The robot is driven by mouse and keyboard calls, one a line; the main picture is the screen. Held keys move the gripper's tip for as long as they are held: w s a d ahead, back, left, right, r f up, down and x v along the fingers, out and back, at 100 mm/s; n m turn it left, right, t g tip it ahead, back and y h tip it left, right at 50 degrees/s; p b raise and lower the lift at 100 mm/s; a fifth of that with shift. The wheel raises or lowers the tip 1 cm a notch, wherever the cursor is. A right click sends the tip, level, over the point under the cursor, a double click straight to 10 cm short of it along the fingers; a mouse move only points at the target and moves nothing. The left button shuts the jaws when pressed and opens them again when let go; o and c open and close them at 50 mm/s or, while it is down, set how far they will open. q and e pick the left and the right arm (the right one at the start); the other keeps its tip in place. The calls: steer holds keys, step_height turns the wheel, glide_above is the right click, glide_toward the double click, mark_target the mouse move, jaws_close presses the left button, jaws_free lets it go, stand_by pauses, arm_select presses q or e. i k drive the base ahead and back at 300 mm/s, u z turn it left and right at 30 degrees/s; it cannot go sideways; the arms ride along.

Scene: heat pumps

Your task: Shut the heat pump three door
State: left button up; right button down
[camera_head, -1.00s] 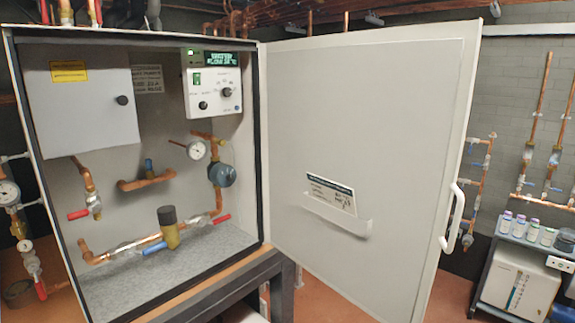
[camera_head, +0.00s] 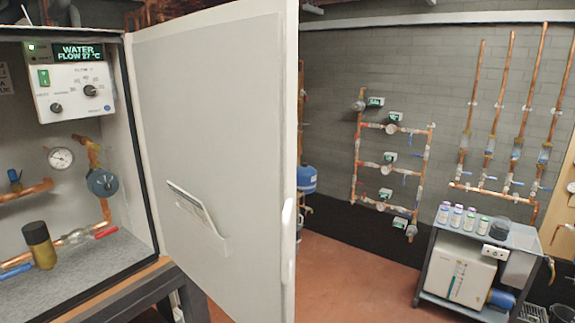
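The heat pump door (camera_head: 215,120) stands wide open, hinged at the right side of the heat pump cabinet (camera_head: 40,140). Its inner face shows, with a card holder (camera_head: 200,220) on it. The white door handle (camera_head: 287,235) is at the door's free edge, seen almost edge-on. Inside the cabinet are a control panel (camera_head: 80,80) reading "WATER FLOW 27 °C", a gauge, copper pipes and valves. Any label numbering this unit is not in view. Neither of my grippers is in view.
A trolley (camera_head: 475,255) with bottles and a white box stands at the right. Copper pipework (camera_head: 390,165) runs on the grey brick wall behind. Reddish floor (camera_head: 350,270) is clear between the door and the trolley. A dark stand (camera_head: 150,295) supports the cabinet.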

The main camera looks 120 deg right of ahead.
mark_target(214, 89)
steer(key=k, duration=1.55)
steer(key=z, duration=2)
steer(key=i, duration=0.5)
steer(key=z, duration=0.05)
